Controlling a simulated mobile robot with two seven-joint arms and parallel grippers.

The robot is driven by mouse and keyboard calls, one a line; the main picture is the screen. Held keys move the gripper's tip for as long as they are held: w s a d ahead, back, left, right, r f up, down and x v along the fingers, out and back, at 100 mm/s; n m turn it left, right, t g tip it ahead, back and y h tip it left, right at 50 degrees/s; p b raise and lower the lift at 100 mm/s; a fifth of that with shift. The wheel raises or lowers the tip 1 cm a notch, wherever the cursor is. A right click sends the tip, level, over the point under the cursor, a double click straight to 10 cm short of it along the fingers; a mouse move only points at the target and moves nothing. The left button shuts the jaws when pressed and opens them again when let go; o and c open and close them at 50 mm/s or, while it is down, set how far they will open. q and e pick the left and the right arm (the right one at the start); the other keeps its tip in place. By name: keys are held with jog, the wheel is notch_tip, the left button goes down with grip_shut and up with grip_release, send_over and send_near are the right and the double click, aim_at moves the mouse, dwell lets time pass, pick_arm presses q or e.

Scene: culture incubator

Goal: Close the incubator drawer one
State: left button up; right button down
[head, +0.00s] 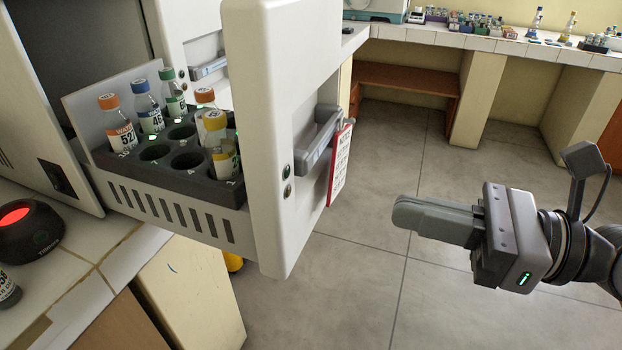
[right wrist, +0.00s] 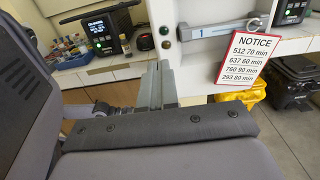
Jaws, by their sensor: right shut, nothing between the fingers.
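The incubator drawer (head: 280,130) is pulled out toward the right in the head view, with its tall white front facing my right arm. A grey bar handle (head: 318,145) is on its front, and a red-edged notice (head: 340,165) hangs by it. In the right wrist view the handle (right wrist: 222,29) is marked 1, and the notice (right wrist: 245,62) lists numbers and minutes. A dark rack (head: 185,187) in the drawer holds several capped bottles. My right gripper (head: 400,212) is shut and empty, right of the drawer front and apart from it. My left gripper is not in view.
A black device with a red light (head: 22,228) stands on the tiled counter at the left. Open floor (head: 375,285) lies between the drawer front and my right gripper. A bench with bottles and racks (head: 490,40) runs along the back. A yellow bin (right wrist: 223,122) shows below the drawer.

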aim_at(283, 182)
jog(key=p+x, duration=0.4)
jog(key=x, duration=0.7)
jog(key=shift+a, duration=0.1)
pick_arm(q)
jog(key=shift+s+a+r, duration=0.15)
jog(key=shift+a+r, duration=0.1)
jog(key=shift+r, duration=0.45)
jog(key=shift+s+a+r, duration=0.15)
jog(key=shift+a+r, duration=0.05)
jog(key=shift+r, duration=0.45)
pick_arm(e)
jog(key=shift+w+a, duration=0.2)
jog(key=shift+a, duration=0.15)
